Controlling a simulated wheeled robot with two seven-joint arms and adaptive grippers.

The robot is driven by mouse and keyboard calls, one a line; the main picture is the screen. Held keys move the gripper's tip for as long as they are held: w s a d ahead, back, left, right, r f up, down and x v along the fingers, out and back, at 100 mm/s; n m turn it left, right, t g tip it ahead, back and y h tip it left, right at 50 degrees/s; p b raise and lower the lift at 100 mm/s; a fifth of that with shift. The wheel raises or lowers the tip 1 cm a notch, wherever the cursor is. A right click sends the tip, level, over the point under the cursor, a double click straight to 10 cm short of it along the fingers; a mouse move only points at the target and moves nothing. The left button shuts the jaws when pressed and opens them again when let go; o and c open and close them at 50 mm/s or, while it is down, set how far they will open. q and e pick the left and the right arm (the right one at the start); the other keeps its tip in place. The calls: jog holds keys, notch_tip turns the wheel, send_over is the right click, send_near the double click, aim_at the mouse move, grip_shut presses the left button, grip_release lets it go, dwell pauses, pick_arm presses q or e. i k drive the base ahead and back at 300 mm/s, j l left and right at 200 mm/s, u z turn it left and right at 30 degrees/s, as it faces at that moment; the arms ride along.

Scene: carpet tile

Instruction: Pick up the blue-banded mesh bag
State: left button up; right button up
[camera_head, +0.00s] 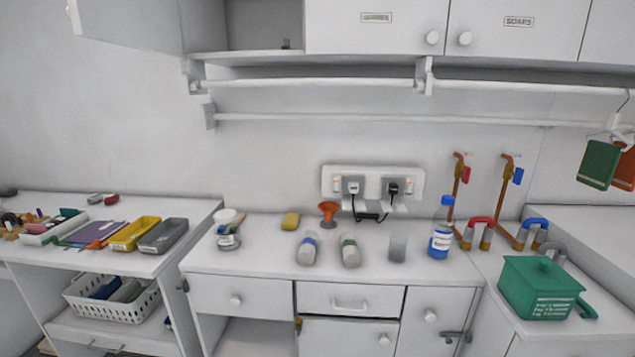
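Two pale grey, rounded objects lie side by side near the front of the middle counter. The left one, with a blue band around its middle, looks like the blue-banded mesh bag (307,251). The right one has a green band (350,252) and is otherwise alike. A small gap separates them. The mesh texture is too small to make out. Neither of my grippers is in view, and nothing touches the blue-banded bag.
An orange funnel (328,210) and yellow sponge (290,221) lie behind the bags. A grey cup (397,249) and blue-capped bottle (441,230) stand right; a jar (227,236) stands left. A green box (540,287) sits far right. Counter in front is narrow but clear.

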aim_at(308, 246)
jog(key=j, duration=0.8)
jog(key=k+j+z, duration=0.1)
jog(key=j, duration=0.75)
jog(key=k+j, duration=0.1)
jog(key=j, duration=0.7)
